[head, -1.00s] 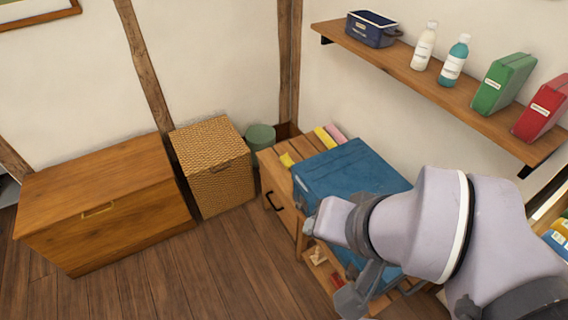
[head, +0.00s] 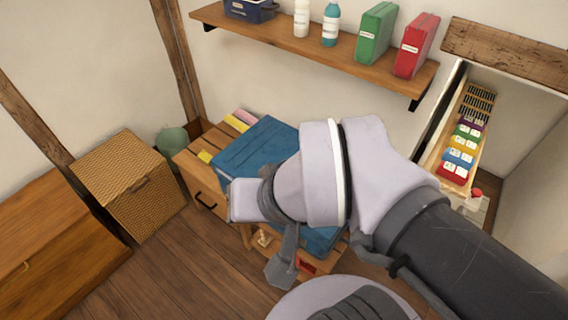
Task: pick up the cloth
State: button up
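I cannot make out for certain which thing is the cloth. A large blue item (head: 258,147) lies over the top of a wooden drawer cabinet (head: 203,188), partly hidden behind my arm. Flat yellow and pink pieces (head: 239,120) lie at the cabinet's back edge, and a small yellow piece (head: 205,157) lies at its left edge. These may be fabric or paper. My gripper (head: 281,272) seems to be the grey part hanging below the arm's end, in front of the cabinet. Its fingers are not clear, and nothing is seen held in it.
A woven basket (head: 130,180) and a wooden chest (head: 50,250) stand left, with a green bin (head: 172,141) behind. A wall shelf (head: 330,50) holds bottles, boxes and a blue caddy. A rack (head: 465,140) of coloured packets is at right. Floor is clear at lower left.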

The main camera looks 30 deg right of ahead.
aim_at(204, 156)
jog(key=i+j+z, duration=0.35)
jog(key=i, duration=0.25)
jog(key=i+j+z, duration=0.4)
jog(key=i+j, duration=0.15)
jog(key=i+j+z, duration=0.35)
jog(key=j, duration=0.5)
jog(key=i+l, duration=0.05)
